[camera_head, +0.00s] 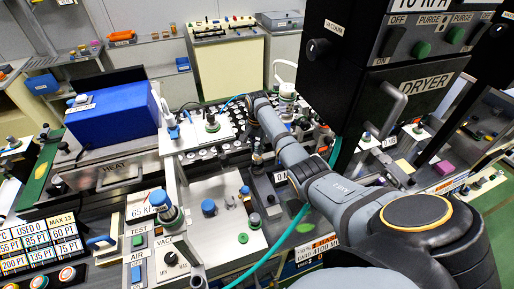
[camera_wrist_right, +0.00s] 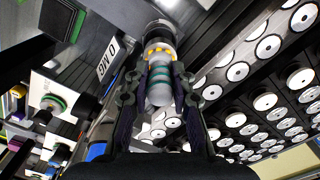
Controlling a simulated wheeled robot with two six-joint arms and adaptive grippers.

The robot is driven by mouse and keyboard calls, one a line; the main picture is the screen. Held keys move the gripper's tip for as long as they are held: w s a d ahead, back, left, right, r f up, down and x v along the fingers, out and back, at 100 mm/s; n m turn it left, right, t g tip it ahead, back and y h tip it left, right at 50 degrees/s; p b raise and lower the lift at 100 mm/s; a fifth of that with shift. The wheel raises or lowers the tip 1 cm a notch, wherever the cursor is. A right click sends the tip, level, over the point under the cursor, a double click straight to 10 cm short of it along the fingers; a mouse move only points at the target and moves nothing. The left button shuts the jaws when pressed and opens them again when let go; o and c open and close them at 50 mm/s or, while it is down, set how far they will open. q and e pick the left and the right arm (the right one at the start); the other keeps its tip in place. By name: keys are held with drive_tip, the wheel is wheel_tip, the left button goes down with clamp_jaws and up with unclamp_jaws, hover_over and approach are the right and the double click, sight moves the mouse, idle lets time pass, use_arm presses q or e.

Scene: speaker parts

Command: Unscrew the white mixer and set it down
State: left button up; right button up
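In the right wrist view, the white mixer (camera_wrist_right: 159,93) is a pale rounded tube with teal bands. It lies between the two fingers of my right gripper (camera_wrist_right: 160,76), which close in on both its sides and look shut on it. A yellow-dotted collar (camera_wrist_right: 158,49) and a dark cylinder sit at the mixer's far end and line up with it. In the head view, my right arm reaches from the lower right to the middle of the bench. The mixer is too small to make out there. My left gripper is not in view.
A black DRYER box (camera_head: 420,80) stands at the right. A blue box (camera_head: 110,115) is at the left, and a teal hose (camera_head: 290,228) crosses the front. Rows of white discs (camera_wrist_right: 265,100) lie beside the gripper.

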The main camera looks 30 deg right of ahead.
drive_tip(key=n, duration=0.6)
drive_tip(key=shift+n, duration=0.3)
drive_tip(key=n, duration=0.5)
drive_tip(key=shift+d+n, duration=0.1)
drive_tip(key=shift+n, duration=0.2)
drive_tip(key=o, duration=0.6)
drive_tip(key=m, duration=0.5)
drive_tip(key=shift+m, duration=0.3)
drive_tip(key=m, duration=0.6)
drive_tip(key=shift+m, duration=0.3)
drive_tip(key=shift+c, duration=0.3)
